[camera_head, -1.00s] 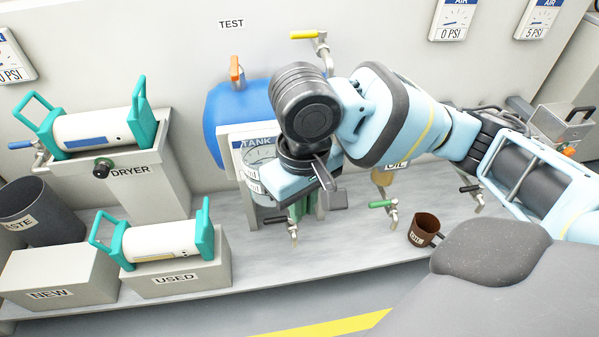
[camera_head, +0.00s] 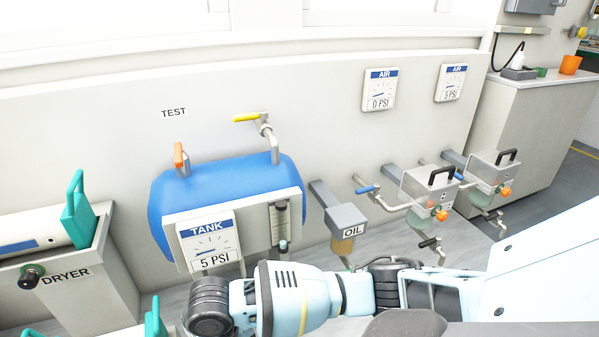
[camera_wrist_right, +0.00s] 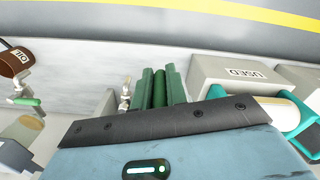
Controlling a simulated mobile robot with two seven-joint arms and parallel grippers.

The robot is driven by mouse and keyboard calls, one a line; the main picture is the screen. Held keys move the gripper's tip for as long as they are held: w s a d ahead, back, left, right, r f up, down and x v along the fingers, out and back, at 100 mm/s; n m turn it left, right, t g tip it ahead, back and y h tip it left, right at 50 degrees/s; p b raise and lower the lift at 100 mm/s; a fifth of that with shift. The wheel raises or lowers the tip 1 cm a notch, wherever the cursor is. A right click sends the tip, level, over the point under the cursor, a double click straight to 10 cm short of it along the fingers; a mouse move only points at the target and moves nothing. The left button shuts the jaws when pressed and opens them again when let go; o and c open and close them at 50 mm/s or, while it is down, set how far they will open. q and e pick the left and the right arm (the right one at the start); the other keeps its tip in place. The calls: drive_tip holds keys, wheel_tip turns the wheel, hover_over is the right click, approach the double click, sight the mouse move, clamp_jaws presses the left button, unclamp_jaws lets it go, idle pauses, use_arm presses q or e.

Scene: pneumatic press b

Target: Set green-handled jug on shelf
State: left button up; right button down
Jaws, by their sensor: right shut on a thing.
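In the right wrist view, dark green upright bars (camera_wrist_right: 162,88) stick out past the edge of my right gripper (camera_wrist_right: 160,112). They look like the handle of the green-handled jug, and the gripper is shut on it. The jug's body is hidden behind the gripper housing, and the fingertips are not clearly seen. In the head view my right arm crosses the bottom edge, and its hand is below the picture. My left gripper is in neither view. I cannot pick out the shelf for certain.
The blue tank (camera_head: 230,190) stands by the wall, its gauge at 5 PSI. The dryer (camera_head: 65,280) is on the left, and the oil box (camera_head: 345,220) is right of the tank. The wrist view shows a brown oil cup (camera_wrist_right: 14,64) and the used bin (camera_wrist_right: 240,78).

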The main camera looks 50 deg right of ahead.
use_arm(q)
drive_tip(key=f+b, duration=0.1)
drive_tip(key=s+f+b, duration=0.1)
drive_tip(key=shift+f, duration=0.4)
use_arm(e)
drive_tip(key=s+d+f, duration=0.1)
drive_tip(key=s+f, duration=0.4)
drive_tip(key=f, duration=0.4)
drive_tip(key=s+d+f, duration=0.2)
drive_tip(key=s+f, duration=0.2)
drive_tip(key=f, duration=0.5)
drive_tip(key=s+d+f, duration=0.1)
drive_tip(key=s+f, duration=0.4)
drive_tip(key=f, duration=0.4)
drive_tip(key=shift+s+d+f, duration=0.2)
drive_tip(key=shift+s+f, duration=0.1)
drive_tip(key=shift+s, duration=0.05)
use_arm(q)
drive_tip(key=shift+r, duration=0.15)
